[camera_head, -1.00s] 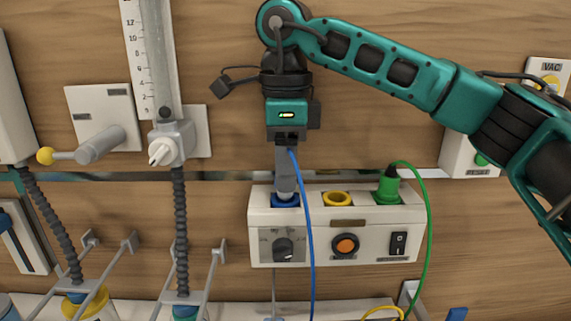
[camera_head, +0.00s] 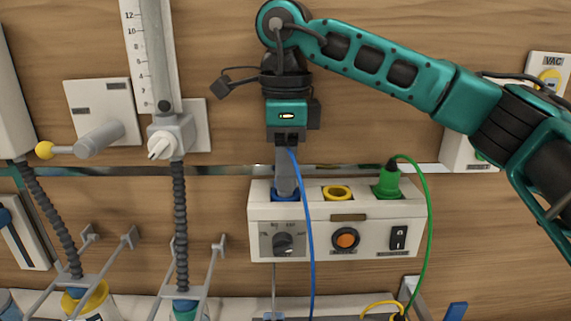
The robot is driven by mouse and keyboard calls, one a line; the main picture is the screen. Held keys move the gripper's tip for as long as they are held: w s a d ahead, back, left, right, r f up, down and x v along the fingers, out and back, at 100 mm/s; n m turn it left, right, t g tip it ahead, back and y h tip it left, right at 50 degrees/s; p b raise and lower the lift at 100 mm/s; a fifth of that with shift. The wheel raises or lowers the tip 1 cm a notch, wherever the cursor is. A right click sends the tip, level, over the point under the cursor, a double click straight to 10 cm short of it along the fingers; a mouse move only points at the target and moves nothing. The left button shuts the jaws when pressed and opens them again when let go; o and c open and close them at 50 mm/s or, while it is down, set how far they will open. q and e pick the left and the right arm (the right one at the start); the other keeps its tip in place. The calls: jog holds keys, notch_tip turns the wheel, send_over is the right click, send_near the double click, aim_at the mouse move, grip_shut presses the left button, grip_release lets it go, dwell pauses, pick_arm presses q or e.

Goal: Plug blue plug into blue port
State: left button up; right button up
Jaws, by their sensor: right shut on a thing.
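My right gripper (camera_head: 287,178) points down at the blue port (camera_head: 277,195) on the top left of the white socket box (camera_head: 335,240). It is shut on the blue plug, which is mostly hidden by the fingers. The plug's blue cable (camera_head: 307,240) comes out by the fingers and hangs down in front of the box. The fingertips are right at the blue port; I cannot tell how deep the plug sits. My left gripper is not in view.
A yellow port (camera_head: 338,192) is empty beside the blue one. A green plug (camera_head: 387,182) stands in the right port, its green cable (camera_head: 428,230) looping down. A flowmeter (camera_head: 168,135) with corrugated hose is at the left. A rail (camera_head: 225,170) runs behind the box.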

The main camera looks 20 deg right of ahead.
jog(key=shift+f, duration=0.35)
dwell(0.4)
dwell(0.7)
jog(key=shift+f, duration=0.15)
dwell(0.4)
jog(key=o, duration=1.1)
notch_tip(320, 180, up, 13)
jog(key=shift+f+p, duration=0.1)
jog(key=shift+p, duration=0.75)
